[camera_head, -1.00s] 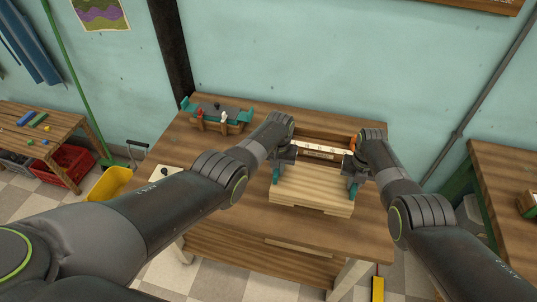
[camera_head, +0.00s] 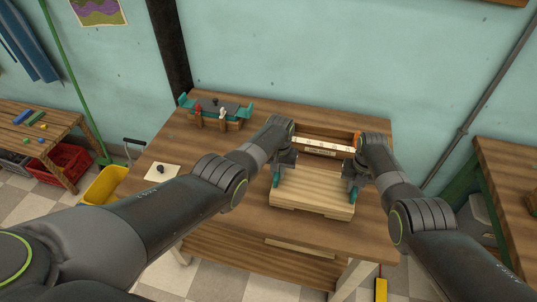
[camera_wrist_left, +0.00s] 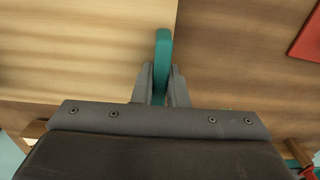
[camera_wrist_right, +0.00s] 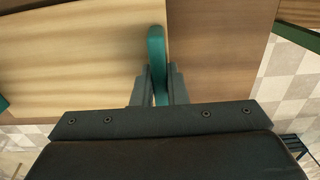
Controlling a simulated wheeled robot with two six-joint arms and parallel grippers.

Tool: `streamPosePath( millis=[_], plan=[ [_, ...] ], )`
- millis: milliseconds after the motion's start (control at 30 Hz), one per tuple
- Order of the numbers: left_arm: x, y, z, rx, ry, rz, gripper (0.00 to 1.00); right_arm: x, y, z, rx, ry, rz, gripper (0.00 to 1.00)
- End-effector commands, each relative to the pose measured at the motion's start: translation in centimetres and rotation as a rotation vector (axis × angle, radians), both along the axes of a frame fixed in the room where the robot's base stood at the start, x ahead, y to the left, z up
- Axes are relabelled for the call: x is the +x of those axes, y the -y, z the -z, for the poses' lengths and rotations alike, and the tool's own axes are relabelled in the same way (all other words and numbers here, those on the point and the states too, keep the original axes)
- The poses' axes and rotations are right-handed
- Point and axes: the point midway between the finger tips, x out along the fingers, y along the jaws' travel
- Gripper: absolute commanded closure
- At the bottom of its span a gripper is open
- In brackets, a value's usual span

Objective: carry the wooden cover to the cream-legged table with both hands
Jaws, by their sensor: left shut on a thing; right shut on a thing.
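The wooden cover (camera_head: 312,193) is a pale slatted board with a teal handle at each side. It is level over the near right part of the cream-legged table (camera_head: 225,215); I cannot tell whether it touches the top. My left gripper (camera_head: 277,175) is shut on its left handle, which shows between the fingers in the left wrist view (camera_wrist_left: 162,60). My right gripper (camera_head: 354,182) is shut on the right handle, also seen in the right wrist view (camera_wrist_right: 157,55).
A teal-and-grey fixture (camera_head: 215,110) stands at the table's back left. A pale strip with dark marks (camera_head: 327,148) lies behind the cover. A white card (camera_head: 161,172) with a dark knob is at the left edge. A green-legged table (camera_head: 505,165) stands right. A yellow bin (camera_head: 105,185) is left.

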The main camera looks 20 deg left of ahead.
Motion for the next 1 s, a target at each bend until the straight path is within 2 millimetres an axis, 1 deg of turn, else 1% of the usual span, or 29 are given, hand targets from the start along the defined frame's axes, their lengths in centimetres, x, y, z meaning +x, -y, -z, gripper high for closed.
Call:
streamPosePath(
  millis=[33,167,200,333,367,733,867,1000],
  plan=[
    [0.0,-0.1,0.5,0.002,0.001,-0.001,1.00,0.1,0.1,0.5,-0.002,0.001,0.001,1.00],
    [0.0,-0.1,1.1,0.002,0.001,-0.001,1.00,0.1,0.1,1.1,-0.002,0.001,0.001,1.00],
    [0.0,-0.1,1.0,0.002,0.000,-0.001,0.85,0.0,0.1,1.0,-0.002,0.001,0.001,0.85],
    [0.0,-0.1,0.9,0.001,0.000,-0.001,0.68,0.0,0.1,0.9,-0.001,0.000,0.001,0.68],
    [0.0,-0.1,0.9,0.001,0.000,-0.001,0.66,0.0,0.1,0.9,-0.001,0.000,0.001,0.66],
    [0.0,0.0,0.7,0.000,0.001,0.000,0.66,0.0,0.0,0.9,0.000,0.000,0.000,0.66],
    [0.1,0.0,0.0,-0.001,0.002,0.000,0.66,0.0,0.0,0.9,0.000,0.000,0.000,0.66],
    [0.1,0.0,-1.3,-0.001,0.003,0.000,0.66,0.0,0.0,0.9,0.000,0.000,0.000,0.66]
  ],
)
